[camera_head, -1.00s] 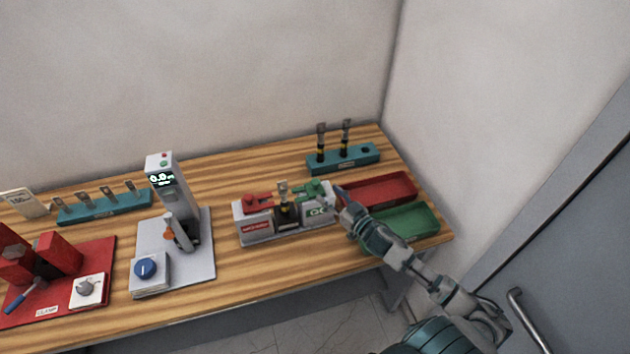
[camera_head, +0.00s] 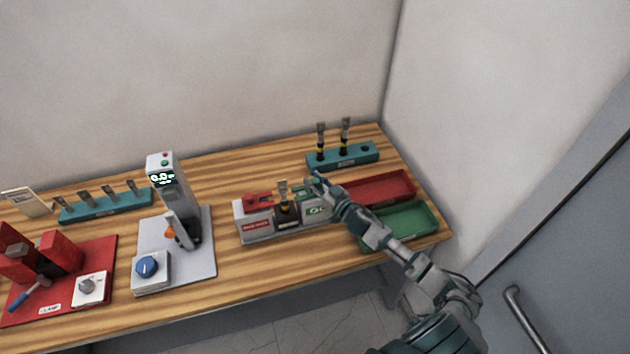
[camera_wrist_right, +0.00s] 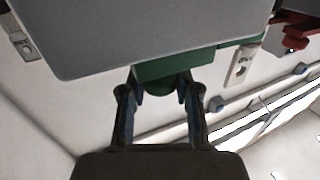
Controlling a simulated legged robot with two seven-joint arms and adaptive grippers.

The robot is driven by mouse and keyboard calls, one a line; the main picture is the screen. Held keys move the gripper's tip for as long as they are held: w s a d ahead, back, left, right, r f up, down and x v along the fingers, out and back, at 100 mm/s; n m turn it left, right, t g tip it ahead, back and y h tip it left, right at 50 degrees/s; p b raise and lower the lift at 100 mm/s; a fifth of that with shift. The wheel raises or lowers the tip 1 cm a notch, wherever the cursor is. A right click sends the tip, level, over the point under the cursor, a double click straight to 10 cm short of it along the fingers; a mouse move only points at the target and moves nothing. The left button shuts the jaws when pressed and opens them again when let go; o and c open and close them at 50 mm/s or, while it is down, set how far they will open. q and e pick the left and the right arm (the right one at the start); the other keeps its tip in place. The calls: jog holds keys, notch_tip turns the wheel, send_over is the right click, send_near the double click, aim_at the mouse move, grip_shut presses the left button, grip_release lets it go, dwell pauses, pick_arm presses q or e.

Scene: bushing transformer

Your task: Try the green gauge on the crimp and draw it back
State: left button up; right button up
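The green gauge (camera_head: 303,189) sits on top of the right side of the grey gauge stand (camera_head: 262,234), partly hidden by my right gripper (camera_head: 317,182). The crimped lug (camera_head: 283,189) stands upright in the middle of the stand, left of the green gauge. In the right wrist view, the green gauge (camera_wrist_right: 178,66) is just ahead of the fingers of my right gripper (camera_wrist_right: 161,92). Its rounded end lies between the fingertips; I cannot tell whether they press on it. My left gripper is not in view.
A red gauge (camera_head: 259,199) lies on the stand's left side. A red tray (camera_head: 411,190) and a green tray (camera_head: 433,229) lie to the right. A teal rack (camera_head: 345,157) with two upright bushings stands behind. A grey tester (camera_head: 168,190) stands left.

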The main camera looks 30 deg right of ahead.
grip_shut()
jog(key=shift+w+a+r+p, duration=0.1)
jog(key=shift+w+a+p, duration=0.05)
jog(key=shift+a+p, duration=0.55)
jog(key=shift+a, duration=0.2)
jog(key=o, duration=1)
grip_release()
jog(key=shift+w, duration=0.1)
jog(key=shift+c, duration=0.2)
jog(key=s+d, duration=0.2)
jog(key=s, duration=0.9)
jog(key=shift+s+f, duration=0.2)
jog(key=shift+s, duration=0.2)
